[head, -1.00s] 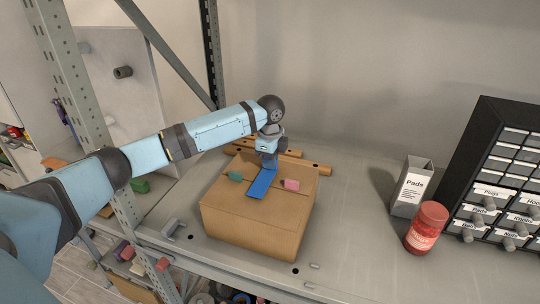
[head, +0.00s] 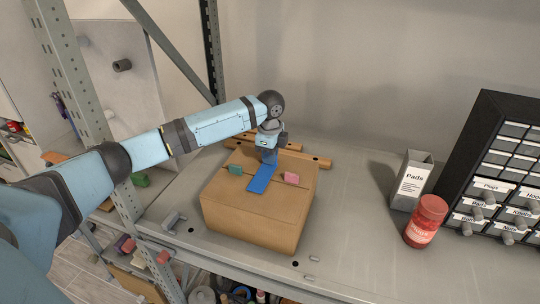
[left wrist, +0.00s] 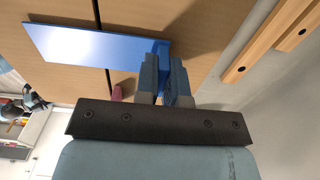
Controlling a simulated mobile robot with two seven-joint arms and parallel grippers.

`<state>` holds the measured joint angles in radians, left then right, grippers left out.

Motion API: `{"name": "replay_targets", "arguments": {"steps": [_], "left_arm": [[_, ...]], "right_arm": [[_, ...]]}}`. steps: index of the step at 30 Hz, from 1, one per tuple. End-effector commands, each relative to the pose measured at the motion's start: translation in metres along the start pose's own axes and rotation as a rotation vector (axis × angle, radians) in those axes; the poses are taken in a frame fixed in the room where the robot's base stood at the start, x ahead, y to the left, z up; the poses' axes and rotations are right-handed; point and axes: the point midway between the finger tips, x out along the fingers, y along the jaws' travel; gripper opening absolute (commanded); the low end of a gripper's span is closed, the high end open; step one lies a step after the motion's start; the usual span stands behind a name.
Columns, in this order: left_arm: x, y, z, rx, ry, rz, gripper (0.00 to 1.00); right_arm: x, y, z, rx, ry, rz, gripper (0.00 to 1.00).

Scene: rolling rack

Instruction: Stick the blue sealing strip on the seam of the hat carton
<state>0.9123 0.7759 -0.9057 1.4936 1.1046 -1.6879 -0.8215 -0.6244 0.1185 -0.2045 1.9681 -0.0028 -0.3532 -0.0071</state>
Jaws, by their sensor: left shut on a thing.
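The hat carton (head: 250,219) is a brown cardboard box on the grey shelf. Its top seam shows in the left wrist view, where the carton (left wrist: 60,80) fills the upper left. The blue sealing strip (head: 261,181) lies over the carton's top, across the seam; whether it touches the cardboard I cannot tell. The strip (left wrist: 95,45) also shows in the left wrist view. My left gripper (head: 270,158) is shut on the strip's far end; its fingers (left wrist: 166,75) show close to the carton top. My right gripper is not in view.
A teal block (head: 235,170) and a pink block (head: 291,178) sit on the carton either side of the strip. Wooden bars (head: 305,158) lie behind it. A Pads box (head: 411,182), red jar (head: 426,222) and black drawer cabinet (head: 500,165) stand right. The shelf between is clear.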

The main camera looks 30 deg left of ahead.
Motion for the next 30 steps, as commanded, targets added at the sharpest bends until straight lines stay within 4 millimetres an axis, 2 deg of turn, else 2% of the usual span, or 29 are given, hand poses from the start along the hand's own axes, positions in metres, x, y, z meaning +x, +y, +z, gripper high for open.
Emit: {"name": "replay_targets", "arguments": {"steps": [1,2,3,5,6,14,17,20,30], "left_arm": [[-0.001,0.0,0.0,0.0,0.0,-0.001,0.0],[-0.001,0.0,0.0,0.0,0.0,-0.001,0.14],[-0.001,0.0,0.0,0.0,0.0,-0.001,0.23],[-0.001,0.0,0.0,0.0,0.0,-0.001,0.37],[-0.001,0.0,0.0,0.0,0.0,-0.001,0.39],[-0.001,0.0,0.0,0.0,0.0,-0.001,0.39],[-0.007,-0.001,0.0,0.0,0.001,-0.002,0.39],[-0.021,-0.001,0.0,0.0,0.002,-0.003,0.39],[-0.098,-0.001,0.0,0.001,0.001,-0.004,0.39]], "right_arm": [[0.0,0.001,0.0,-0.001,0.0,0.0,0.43],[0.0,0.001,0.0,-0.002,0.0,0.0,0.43],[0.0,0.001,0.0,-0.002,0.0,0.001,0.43],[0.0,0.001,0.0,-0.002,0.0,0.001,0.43],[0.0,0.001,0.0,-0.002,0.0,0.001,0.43],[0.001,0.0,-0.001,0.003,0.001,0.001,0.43],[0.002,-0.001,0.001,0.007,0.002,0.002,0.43],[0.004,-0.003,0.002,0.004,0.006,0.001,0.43],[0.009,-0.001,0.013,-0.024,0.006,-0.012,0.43]]}}
